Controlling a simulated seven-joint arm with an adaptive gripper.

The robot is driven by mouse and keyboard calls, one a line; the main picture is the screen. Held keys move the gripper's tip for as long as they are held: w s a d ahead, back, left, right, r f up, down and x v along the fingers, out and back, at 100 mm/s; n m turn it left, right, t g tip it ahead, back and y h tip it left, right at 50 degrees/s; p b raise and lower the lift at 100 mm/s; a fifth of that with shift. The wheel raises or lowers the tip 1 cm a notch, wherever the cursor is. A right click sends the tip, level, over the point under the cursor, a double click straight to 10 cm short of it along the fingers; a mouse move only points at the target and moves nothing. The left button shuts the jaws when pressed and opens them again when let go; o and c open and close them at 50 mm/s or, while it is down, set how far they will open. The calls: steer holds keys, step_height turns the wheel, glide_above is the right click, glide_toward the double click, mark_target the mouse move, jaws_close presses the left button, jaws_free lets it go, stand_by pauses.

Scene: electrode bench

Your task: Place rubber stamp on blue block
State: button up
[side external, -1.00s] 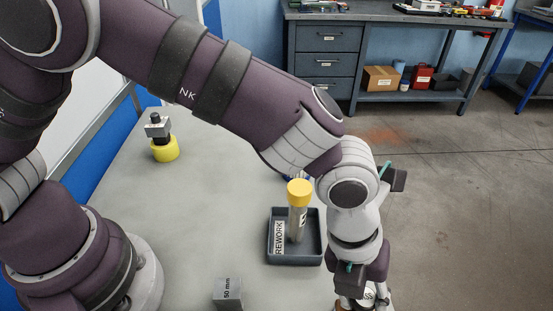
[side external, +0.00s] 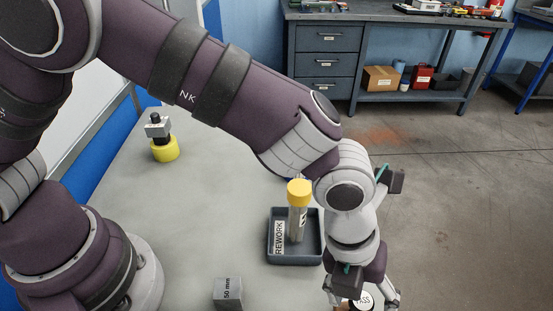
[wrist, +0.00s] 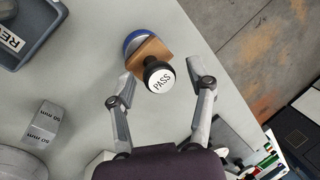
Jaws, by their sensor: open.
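The rubber stamp has a black handle with a white "PASS" top (wrist: 161,81) and a wooden base (wrist: 141,59). In the wrist view its base overlaps a round blue piece with a pale rim (wrist: 134,41), which looks like the blue block and is partly hidden under it. The full contact between them cannot be seen. My gripper (wrist: 161,93) is open, with one finger on each side of the stamp handle and gaps to both. In the side external view the stamp top (side external: 363,300) shows between the fingers at the bottom edge; the rest is hidden.
A dark "REWORK" tray (side external: 283,258) holds a yellow-capped cylinder (side external: 298,212) close to my wrist. A grey 50 mm block (side external: 227,293) stands at the front. A yellow ring with a metal and black piece (side external: 165,150) is farther back. The bench edge is close to the stamp.

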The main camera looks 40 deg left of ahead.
steer(key=w+v, duration=0.1)
steer(key=v, duration=1)
steer(key=w+a+r+n+t, duration=0.1)
steer(key=a+r+n, duration=0.1)
steer(key=a+n, duration=0.45)
steer(key=a+r+n+t, duration=0.1)
steer(key=a+r+n, duration=0.2)
steer(key=a+n, duration=0.35)
steer(key=s+a+n+t+y, duration=0.1)
steer(key=s+a+n, duration=0.1)
steer(key=a+n, duration=0.4)
steer(key=s+a+f+n+t+y, duration=0.1)
steer(key=a+n, duration=0.5)
steer(key=n, duration=0.7)
steer(key=shift+s+y, duration=0.6)
steer(key=shift+s, duration=0.6)
